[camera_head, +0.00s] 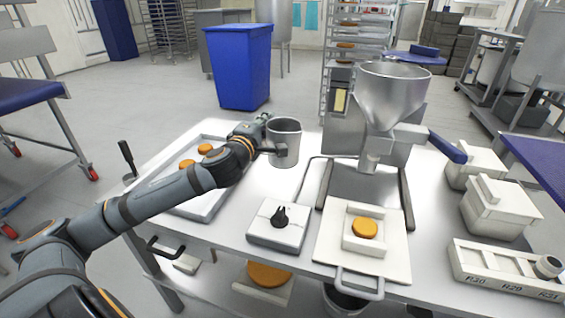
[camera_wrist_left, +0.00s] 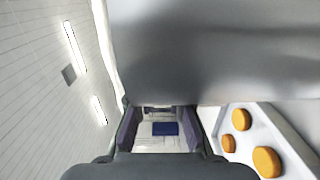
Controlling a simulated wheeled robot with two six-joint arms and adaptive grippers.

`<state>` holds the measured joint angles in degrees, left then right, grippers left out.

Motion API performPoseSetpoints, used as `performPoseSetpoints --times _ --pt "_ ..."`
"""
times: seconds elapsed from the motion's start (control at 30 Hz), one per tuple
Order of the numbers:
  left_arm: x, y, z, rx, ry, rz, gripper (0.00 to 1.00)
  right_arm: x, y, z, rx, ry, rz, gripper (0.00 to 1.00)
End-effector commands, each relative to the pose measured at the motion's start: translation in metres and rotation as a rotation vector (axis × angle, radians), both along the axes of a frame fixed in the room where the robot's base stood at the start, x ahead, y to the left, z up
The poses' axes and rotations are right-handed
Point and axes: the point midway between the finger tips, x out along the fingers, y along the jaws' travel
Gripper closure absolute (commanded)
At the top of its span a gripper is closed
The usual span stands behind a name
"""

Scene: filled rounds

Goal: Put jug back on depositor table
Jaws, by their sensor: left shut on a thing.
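The steel jug (camera_head: 287,148) is upright over the far middle part of the depositor table (camera_head: 235,205), left of the depositor with its steel hopper (camera_head: 393,92). I cannot tell whether its base touches the tabletop. My left gripper (camera_head: 277,149) is shut on the jug's near left side. In the left wrist view the jug's grey metal wall (camera_wrist_left: 215,50) fills the top, and my left gripper (camera_wrist_left: 160,112) reaches to it from below. The jug hides its contents and part of the fingertips there. My right gripper is not in view.
A tray (camera_head: 205,209) with several orange rounds lies under my left arm. A white block with a black knob (camera_head: 278,226) and a white board (camera_head: 330,245) with one round stand in front. White lidded boxes (camera_head: 498,210) and a rack labelled R30 (camera_head: 505,272) are at right.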

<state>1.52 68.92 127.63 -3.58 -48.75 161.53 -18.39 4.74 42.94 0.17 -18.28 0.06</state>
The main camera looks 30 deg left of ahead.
Motion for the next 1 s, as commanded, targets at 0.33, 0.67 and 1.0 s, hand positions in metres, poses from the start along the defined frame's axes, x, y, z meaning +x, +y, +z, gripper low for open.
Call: performPoseSetpoints --times 0.33,0.67,1.0 --pt "0.046 0.038 -0.024 -0.014 -0.002 0.005 1.0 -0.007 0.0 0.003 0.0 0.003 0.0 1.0" --pt "0.098 0.079 -0.084 -0.006 -0.001 0.0 1.0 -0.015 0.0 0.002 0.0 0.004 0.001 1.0" --pt "0.108 0.089 -0.1 -0.003 -0.001 0.001 1.0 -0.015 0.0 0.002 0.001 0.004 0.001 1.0"
